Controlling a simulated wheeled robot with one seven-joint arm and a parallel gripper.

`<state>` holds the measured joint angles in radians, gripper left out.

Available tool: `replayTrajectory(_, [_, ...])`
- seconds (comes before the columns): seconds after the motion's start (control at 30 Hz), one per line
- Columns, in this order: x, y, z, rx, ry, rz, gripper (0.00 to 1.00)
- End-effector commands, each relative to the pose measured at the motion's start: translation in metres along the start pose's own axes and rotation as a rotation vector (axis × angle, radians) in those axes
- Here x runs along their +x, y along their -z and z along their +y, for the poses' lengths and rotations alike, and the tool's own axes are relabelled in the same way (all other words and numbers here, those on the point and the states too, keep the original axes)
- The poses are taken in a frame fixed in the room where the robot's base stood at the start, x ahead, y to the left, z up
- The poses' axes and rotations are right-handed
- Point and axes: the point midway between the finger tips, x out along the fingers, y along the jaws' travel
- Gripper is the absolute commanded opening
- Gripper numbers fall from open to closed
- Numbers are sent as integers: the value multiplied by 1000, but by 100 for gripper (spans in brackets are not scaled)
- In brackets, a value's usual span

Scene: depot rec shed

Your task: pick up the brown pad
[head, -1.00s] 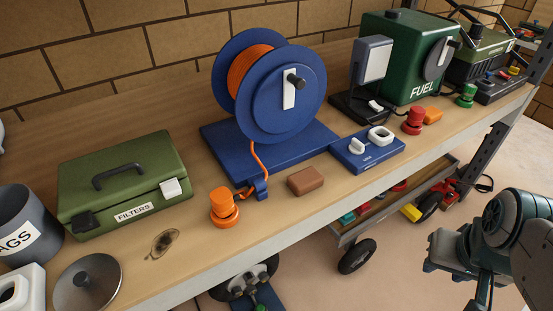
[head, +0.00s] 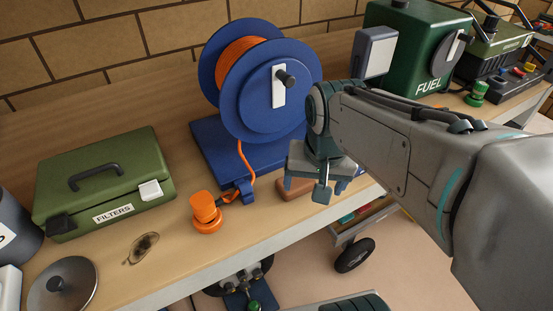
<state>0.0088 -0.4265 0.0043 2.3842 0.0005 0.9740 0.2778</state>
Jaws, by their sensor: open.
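The brown pad (head: 293,190) lies on the wooden bench near its front edge, just right of the blue reel's base. My gripper (head: 309,190) is over the pad's right part and hides much of it. Only the pad's left part and lower edge show. The jaws are open, with one finger at the left and one at the front. I cannot tell whether the fingers are at the pad's height or above it.
The blue hose reel (head: 262,95) stands close behind. An orange knob fitting (head: 206,212) is left of the pad. A green filters case (head: 103,185) and a round metal lid (head: 63,285) are further left. The green fuel can (head: 405,50) stands at the right.

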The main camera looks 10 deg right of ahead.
Motion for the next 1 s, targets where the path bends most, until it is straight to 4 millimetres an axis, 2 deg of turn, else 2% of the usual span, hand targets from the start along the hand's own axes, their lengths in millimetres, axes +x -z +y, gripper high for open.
replayTrajectory(0.03, [0, 14, -5, 95, -8, -24, 80])
replayTrajectory(0.2, [-1, 58, -21, 472, -54, -96, 80])
replayTrajectory(0.3, [2, 79, -28, 667, -88, -127, 80])
replayTrajectory(0.43, [5, 98, -33, 845, -124, -148, 80])
replayTrajectory(0.67, [12, 109, -35, 965, -151, -160, 80])
replayTrajectory(1.0, [70, 96, -30, 972, -154, -162, 80])
